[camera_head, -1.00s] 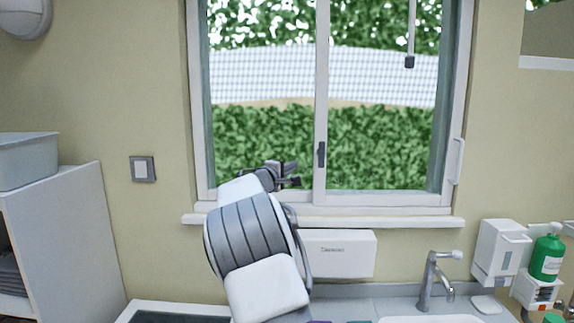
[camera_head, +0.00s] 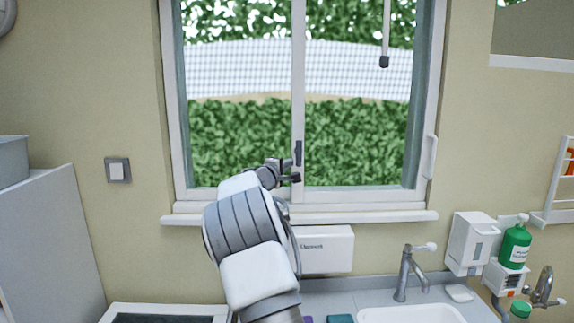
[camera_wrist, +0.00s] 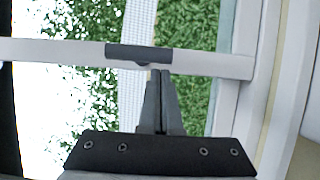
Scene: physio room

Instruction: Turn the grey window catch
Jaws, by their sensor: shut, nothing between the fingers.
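The grey window catch (camera_head: 298,153) is a small dark grey upright piece on the window's white middle stile. My gripper (camera_head: 296,171) is in front of the window at the lower part of the middle stile, close to the catch's lower end. In the wrist view my gripper (camera_wrist: 160,76) has its two dark fingers together with nothing between them. The fingertips look very near the catch's edge; I cannot tell whether they touch it.
The white window sill (camera_head: 370,217) runs below. A white dispenser box (camera_head: 325,249), a tap (camera_head: 408,272) and a sink (camera_head: 410,314) are beneath it. A green bottle (camera_head: 514,246) stands at right. A white handle (camera_head: 429,157) is on the right frame. A light switch (camera_head: 117,170) is at left.

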